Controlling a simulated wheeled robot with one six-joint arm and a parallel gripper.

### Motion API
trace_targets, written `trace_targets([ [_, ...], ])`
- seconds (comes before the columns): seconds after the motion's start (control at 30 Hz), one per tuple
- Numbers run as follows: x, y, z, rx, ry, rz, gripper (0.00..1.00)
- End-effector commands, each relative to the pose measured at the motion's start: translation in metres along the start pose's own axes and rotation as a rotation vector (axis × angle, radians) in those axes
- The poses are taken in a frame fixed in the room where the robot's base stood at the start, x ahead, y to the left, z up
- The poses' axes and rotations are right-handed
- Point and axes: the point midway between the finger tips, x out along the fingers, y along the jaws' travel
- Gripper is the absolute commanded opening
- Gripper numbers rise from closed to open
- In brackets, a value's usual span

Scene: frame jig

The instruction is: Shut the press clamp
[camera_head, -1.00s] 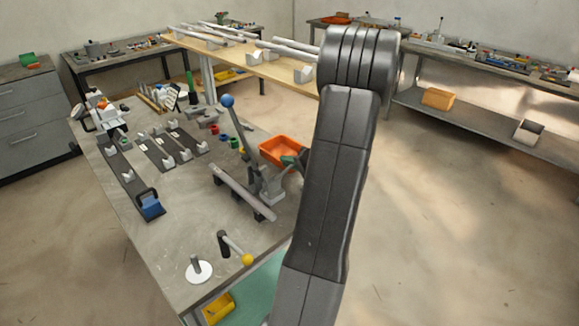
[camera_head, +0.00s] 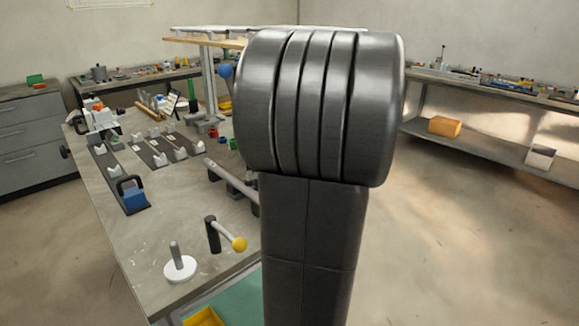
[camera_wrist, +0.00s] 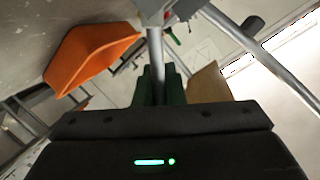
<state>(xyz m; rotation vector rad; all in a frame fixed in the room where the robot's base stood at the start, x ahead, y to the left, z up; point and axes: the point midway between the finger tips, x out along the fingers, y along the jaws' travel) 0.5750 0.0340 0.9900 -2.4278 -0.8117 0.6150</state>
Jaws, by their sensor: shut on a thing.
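In the head view a lever with a blue ball (camera_head: 225,70) rises above the bench beside my arm. The press clamp's body below it is mostly hidden behind my arm. In the wrist view my gripper (camera_wrist: 159,80) has dark green fingers shut on a grey rod (camera_wrist: 155,48), which runs up to a grey block (camera_wrist: 156,10) at the top edge. The rod looks like a clamp handle, but its far end is out of view. My gripper is hidden in the head view.
On the bench (camera_head: 130,225) stand a black post with a yellow-ball lever (camera_head: 238,243), a white disc with a peg (camera_head: 180,268), a blue block (camera_head: 134,198) and a grey bar (camera_head: 228,180). Floor at right is open.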

Motion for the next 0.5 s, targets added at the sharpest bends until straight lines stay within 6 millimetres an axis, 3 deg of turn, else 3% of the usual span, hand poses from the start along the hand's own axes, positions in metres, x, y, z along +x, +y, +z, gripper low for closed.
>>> trace_targets([
  [0.03, 0.002, 0.002, 0.007, -0.037, 0.009, 0.004, 0.00],
  [0.5, -0.002, -0.021, 0.011, -0.346, 0.070, 0.057, 0.00],
])
